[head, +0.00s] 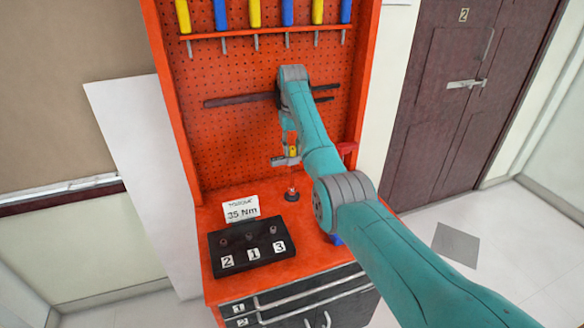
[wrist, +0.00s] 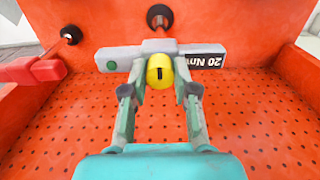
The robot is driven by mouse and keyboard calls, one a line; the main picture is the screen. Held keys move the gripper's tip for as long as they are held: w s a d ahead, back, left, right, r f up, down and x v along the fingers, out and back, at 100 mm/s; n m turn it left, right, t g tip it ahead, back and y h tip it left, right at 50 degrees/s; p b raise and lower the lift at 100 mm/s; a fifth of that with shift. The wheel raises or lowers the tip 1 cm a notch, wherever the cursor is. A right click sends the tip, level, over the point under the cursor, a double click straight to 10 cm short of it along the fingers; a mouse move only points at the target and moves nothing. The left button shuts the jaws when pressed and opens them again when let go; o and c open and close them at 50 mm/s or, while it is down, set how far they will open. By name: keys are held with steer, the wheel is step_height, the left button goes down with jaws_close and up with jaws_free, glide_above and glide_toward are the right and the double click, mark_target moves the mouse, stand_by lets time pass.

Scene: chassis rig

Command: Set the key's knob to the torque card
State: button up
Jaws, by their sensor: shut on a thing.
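The torque card (head: 241,209) stands on the bench behind a black block and reads 35 Nm. The key (wrist: 120,58) is a grey bar with a green dot; in the head view it (head: 279,161) shows small in front of the pegboard. Its black window (wrist: 204,60) reads 20 Nm, upside down in the wrist view. The yellow knob (wrist: 159,72) has a black mark and sits in the middle of the bar. My gripper (wrist: 160,82) is shut on the knob, one finger on each side; it also shows in the head view (head: 292,148).
The black block (head: 234,247) carries several posts and tags 2, 1 and 3. A dark round stand (head: 291,195) is on the orange bench. A red-handled item (wrist: 32,72) is at the left in the wrist view. Yellow and blue tools (head: 254,14) hang above.

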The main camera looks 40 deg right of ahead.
steer(key=m, duration=1.1)
steer(key=o, duration=0.7)
steer(key=n, duration=1.1)
